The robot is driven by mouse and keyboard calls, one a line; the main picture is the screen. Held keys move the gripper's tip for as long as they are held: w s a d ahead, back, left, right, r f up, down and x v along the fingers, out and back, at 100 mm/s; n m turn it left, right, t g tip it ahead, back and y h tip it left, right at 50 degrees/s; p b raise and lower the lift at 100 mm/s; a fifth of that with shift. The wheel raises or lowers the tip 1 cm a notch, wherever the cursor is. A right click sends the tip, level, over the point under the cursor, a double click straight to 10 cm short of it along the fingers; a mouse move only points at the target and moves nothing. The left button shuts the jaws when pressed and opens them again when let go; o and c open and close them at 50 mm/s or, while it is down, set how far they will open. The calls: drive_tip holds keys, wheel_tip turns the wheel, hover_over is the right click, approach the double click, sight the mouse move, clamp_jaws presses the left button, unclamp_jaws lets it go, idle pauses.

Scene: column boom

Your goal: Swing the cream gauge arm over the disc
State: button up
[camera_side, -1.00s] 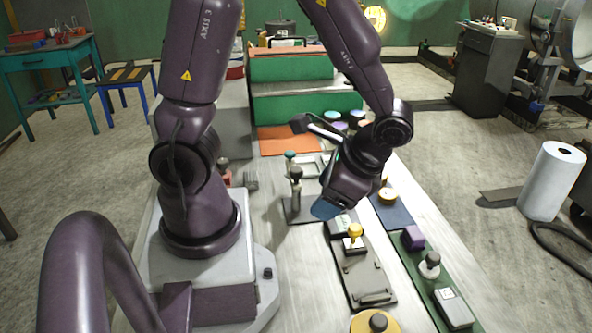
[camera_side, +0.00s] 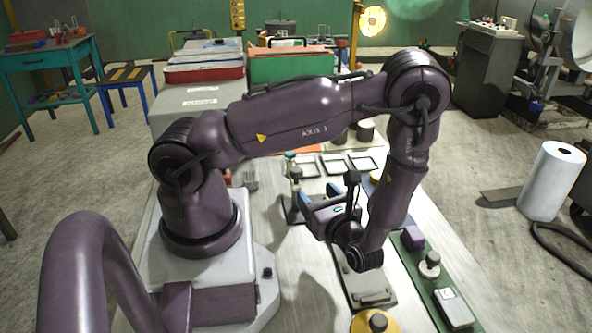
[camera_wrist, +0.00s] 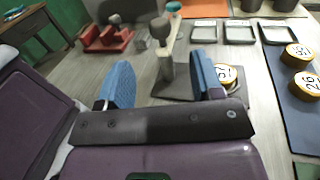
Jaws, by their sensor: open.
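In the wrist view a pale cream post (camera_wrist: 167,66) with a dark grey knob (camera_wrist: 160,28) stands upright on a dark plate (camera_wrist: 184,86). I cannot tell the gauge arm apart from this post. A yellow-rimmed disc with a number (camera_wrist: 228,76) is at the plate's right side, partly hidden behind my right finger. My gripper (camera_wrist: 163,78) is open, its blue fingers on either side of the post in the picture, nothing held. Contact cannot be told. In the side view my gripper (camera_side: 310,209) is low beside the plate, and the knob (camera_side: 296,172) shows behind it.
Two numbered yellow discs (camera_wrist: 297,54) lie on a blue mat (camera_wrist: 290,95) at the right. Several shallow trays (camera_wrist: 239,32) are behind. A red stand (camera_wrist: 104,38) is at the back left.

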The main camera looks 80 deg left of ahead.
sight(299, 174)
drive_tip(key=x, duration=1)
drive_tip(key=shift+s+a, duration=0.15)
drive_tip(key=shift+a, duration=0.15)
clamp_jaws()
